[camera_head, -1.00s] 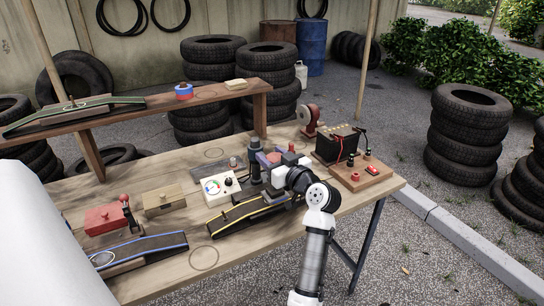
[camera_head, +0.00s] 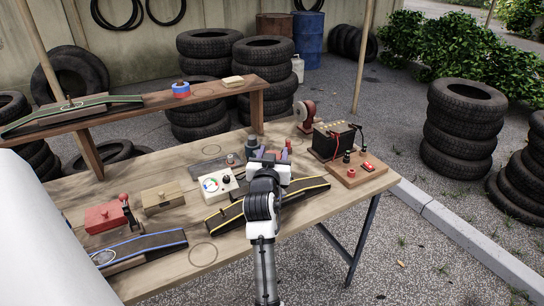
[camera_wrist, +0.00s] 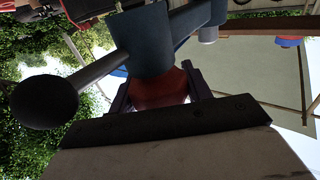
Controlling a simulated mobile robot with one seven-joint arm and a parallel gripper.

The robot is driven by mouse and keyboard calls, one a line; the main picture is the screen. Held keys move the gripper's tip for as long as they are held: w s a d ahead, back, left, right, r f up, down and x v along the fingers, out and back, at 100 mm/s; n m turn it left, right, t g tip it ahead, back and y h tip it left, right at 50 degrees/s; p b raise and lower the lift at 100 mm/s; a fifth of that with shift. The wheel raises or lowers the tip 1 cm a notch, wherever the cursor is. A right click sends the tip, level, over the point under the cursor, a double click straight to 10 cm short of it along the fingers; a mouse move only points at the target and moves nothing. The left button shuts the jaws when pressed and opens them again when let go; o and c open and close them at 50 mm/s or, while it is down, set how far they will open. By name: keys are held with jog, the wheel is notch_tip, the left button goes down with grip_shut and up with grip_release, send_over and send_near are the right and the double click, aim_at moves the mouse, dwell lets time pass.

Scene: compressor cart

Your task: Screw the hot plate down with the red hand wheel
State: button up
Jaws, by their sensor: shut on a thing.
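My gripper (camera_head: 282,155) is over the middle of the bench, beside a dark upright post (camera_head: 252,143) and above the yellow-edged black strip (camera_head: 228,214). In the wrist view its two dark fingers (camera_wrist: 160,92) are shut on a red piece (camera_wrist: 158,88), which looks like the red hand wheel. A large blue-grey body with a side bar and a round dark knob (camera_wrist: 44,102) hides part of that piece. My wrist hides much of the post's surroundings in the head view. I cannot pick out the hot plate for certain.
A white box with a dial (camera_head: 216,185) stands just left of the gripper. A battery (camera_head: 331,140) and a wooden board (camera_head: 361,175) are to the right. A red box (camera_head: 104,217), a wooden box (camera_head: 163,196) and a blue-edged strip (camera_head: 150,246) are at left.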

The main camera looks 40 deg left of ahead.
jog(key=m+t+h+b, duration=0.1)
jog(key=h+b, duration=0.1)
jog(key=m+h+b, duration=0.2)
jog(key=b, duration=0.1)
jog(key=shift+d+f+t+h, duration=0.15)
jog(key=shift+f+t+h, duration=0.15)
jog(key=shift+f+t, duration=0.1)
jog(key=m+h+b, duration=0.1)
jog(key=h+b, duration=0.1)
jog(key=m+h+b, duration=0.2)
jog(key=shift+w+d+r+t, duration=0.1)
jog(key=shift+d+t, duration=0.05)
jog(key=shift+t, duration=0.15)
jog(key=m+h+b, duration=0.1)
jog(key=h, duration=0.1)
jog(key=m+h+b, duration=0.2)
jog(key=h, duration=0.1)
jog(key=shift+d+r+m+g+h, duration=0.15)
jog(key=shift+d+m+g+h, duration=0.15)
jog(key=shift+g, duration=0.1)
jog(key=shift+d+m+g+h+b, duration=0.2)
jog(key=shift+m+g+h+b, duration=0.5)
jog(key=shift+m+h, duration=0.9)
jog(key=shift+g+h, duration=0.3)
jog(key=shift+h, duration=0.3)
jog(key=o, duration=1)
jog(key=shift+r, duration=0.1)
